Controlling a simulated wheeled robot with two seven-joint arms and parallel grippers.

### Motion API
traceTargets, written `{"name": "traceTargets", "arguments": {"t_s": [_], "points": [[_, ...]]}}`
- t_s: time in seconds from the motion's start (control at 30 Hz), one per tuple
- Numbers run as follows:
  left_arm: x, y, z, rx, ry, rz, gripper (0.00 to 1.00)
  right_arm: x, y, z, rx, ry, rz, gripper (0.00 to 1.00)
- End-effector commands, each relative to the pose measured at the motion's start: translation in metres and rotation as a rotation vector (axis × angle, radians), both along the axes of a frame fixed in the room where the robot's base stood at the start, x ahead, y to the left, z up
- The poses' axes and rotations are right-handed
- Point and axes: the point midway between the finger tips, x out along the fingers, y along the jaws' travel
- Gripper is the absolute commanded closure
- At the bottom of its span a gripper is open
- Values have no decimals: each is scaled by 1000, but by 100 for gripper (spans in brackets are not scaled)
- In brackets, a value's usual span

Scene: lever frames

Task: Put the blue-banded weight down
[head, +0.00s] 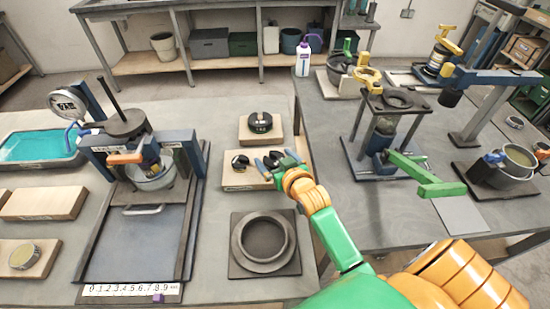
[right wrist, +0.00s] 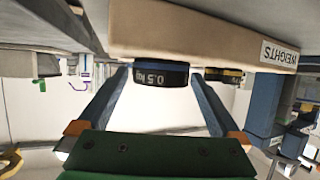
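My right gripper (head: 277,163) is over the front wooden board (head: 237,185), with its blue fingers apart. In the right wrist view, the board (right wrist: 225,48) appears upside down and reads WEIGHTS. A dark weight (right wrist: 161,75) marked 0.5 kg is at the board's face, between the fingertips. The fingers look spread, with a thin gap beside the weight; contact is hard to judge. Another dark weight (head: 240,162) is on the board at left. A yellow-banded weight (right wrist: 226,75) shows partly behind the right finger. My left gripper is not in view.
A green-marked weight (head: 261,122) sits on the rear wooden board (head: 250,140). A black ring on a square base (head: 263,243) lies in front. A lever press (head: 130,150) stands left, and a frame (head: 385,125) stands right. Bare tabletop (head: 222,215) surrounds the boards.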

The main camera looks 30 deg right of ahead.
Motion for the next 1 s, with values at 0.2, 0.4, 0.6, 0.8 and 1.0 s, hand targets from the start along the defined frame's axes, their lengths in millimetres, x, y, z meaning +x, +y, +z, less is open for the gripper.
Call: {"name": "traceTargets", "arguments": {"t_s": [0.2, 0.4, 0.6, 0.8, 1.0], "points": [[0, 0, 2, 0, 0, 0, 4, -12, 1, 5, 0, 0, 0, 0], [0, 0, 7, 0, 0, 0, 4, -56, 6, 24, -1, 1, 0, 0], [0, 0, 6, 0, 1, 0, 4, -97, 11, 40, 0, 2, 0, 0], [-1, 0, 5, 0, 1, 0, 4, -110, 12, 46, 0, 0, 0, 0], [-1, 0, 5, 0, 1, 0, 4, -110, 12, 47, 0, -1, 0, 0]]}}
